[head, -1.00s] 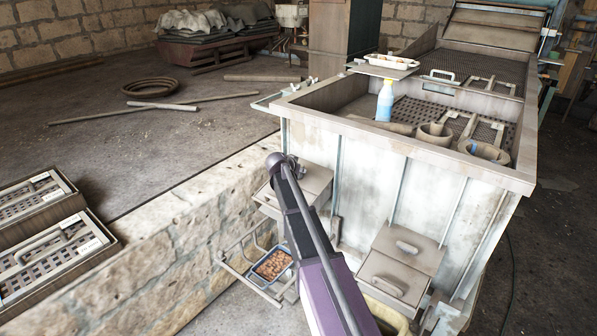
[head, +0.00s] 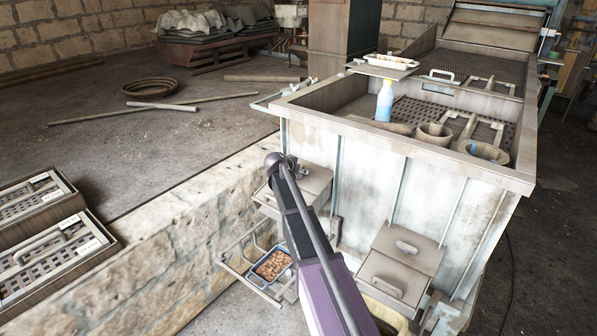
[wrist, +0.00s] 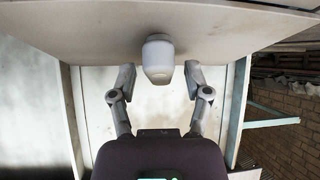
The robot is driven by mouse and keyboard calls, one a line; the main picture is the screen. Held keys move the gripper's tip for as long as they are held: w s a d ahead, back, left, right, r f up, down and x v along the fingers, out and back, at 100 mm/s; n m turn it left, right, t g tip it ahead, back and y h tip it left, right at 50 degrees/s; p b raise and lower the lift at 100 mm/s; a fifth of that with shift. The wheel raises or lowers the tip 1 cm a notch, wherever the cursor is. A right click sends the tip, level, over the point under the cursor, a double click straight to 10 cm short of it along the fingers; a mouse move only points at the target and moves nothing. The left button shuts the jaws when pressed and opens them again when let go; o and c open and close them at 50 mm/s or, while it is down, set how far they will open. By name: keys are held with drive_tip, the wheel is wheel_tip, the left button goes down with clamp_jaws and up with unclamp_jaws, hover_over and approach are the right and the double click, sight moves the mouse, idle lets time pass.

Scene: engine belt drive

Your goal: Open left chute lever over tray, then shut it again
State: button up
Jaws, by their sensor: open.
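The left chute (head: 308,182) juts from the front of the big grey machine in the head view, partly covered by my arm. Below it a blue-rimmed tray (head: 272,265) of brown pieces sits on a metal rack. In the wrist view my gripper (wrist: 159,78) is open, with one finger on each side of a pale rounded lever knob (wrist: 159,58). The knob stands out below a wide plate edge, and gaps show between it and both fingers. In the head view the gripper is mostly hidden by my arm, so its exact contact with the chute cannot be told.
A second chute with handles (head: 398,268) is to the right, above a yellowish container (head: 385,312). A stone ledge (head: 170,235) runs along the left, with slotted crates (head: 50,245) beyond it. A blue bottle (head: 385,100) and pots stand on the machine top.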

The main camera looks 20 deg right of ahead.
drive_tip(key=shift+n+t+y, duration=0.4)
drive_tip(key=shift+n, duration=0.4)
drive_tip(key=shift+n+t+y+p, duration=0.15)
drive_tip(key=shift+n+t+y, duration=0.35)
drive_tip(key=shift+n, duration=0.6)
drive_tip(key=shift+n+t+y+p, duration=0.2)
drive_tip(key=shift+n+y, duration=0.5)
drive_tip(key=shift+n, duration=0.4)
drive_tip(key=shift+a+n+y+p, duration=0.1)
drive_tip(key=shift+n+y+p, duration=0.15)
drive_tip(key=shift+n+y, duration=0.85)
drive_tip(key=shift+a+n+y+p, duration=0.15)
drive_tip(key=shift+n+y, duration=0.45)
drive_tip(key=shift+n, duration=0.9)
drive_tip(key=shift+s+r+p, duration=0.1)
drive_tip(key=shift+r+p, duration=0.1)
drive_tip(key=shift+p, duration=0.1)
drive_tip(key=p+v, duration=0.9)
drive_tip(key=v, duration=0.5)
drive_tip(key=s+a+f+g+y+b, duration=0.1)
drive_tip(key=s+a+f+g+b, duration=0.2)
drive_tip(key=s+f+b, duration=0.5)
drive_tip(key=s+a+f+n+g+b, duration=0.1)
drive_tip(key=s+a+f+b, duration=0.4)
drive_tip(key=f, duration=0.9)
drive_tip(key=s+g+b, duration=0.1)
drive_tip(key=s+b, duration=0.1)
drive_tip(key=b, duration=0.1)
drive_tip(key=shift+s+f+g+y+b, duration=0.35)
drive_tip(key=shift+s+g+y, duration=0.05)
